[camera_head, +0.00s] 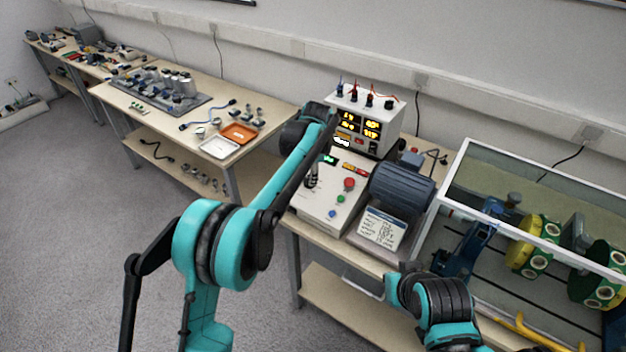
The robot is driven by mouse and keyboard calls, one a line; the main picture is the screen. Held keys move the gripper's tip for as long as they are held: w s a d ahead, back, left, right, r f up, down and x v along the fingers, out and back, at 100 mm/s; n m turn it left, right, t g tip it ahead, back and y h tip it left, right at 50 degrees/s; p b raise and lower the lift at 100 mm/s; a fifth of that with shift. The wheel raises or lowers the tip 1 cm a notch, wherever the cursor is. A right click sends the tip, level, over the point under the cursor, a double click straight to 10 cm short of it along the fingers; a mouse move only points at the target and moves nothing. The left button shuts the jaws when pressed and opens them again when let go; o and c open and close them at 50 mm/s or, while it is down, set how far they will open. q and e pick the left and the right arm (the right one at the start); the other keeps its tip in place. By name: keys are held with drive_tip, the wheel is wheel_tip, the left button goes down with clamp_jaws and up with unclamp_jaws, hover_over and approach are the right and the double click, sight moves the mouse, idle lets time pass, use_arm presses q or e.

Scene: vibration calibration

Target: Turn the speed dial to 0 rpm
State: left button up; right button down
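A white control box with a sloped panel (325,208) stands on the middle bench. It carries a small green display (329,160), a red button (349,184), and small green and blue buttons. My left arm reaches over its left side. My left gripper (312,180) is small and dark here, pointing down at the panel's left part. Its fingers are too small to tell open from shut. I cannot make out the speed dial; the gripper and forearm cover that part.
A meter box (366,122) with lit yellow displays stands behind the panel. A blue motor (402,188) and a written card (382,226) are to its right. A framed glass enclosure (452,178) with yellow and green wheels fills the right. The left bench holds trays.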

use_arm(q)
drive_tip(key=b+x, duration=0.1)
drive_tip(key=x, duration=0.4)
drive_tip(key=shift+f, duration=0.1)
drive_tip(key=shift+c, duration=0.4)
drive_tip(key=c, duration=1.1)
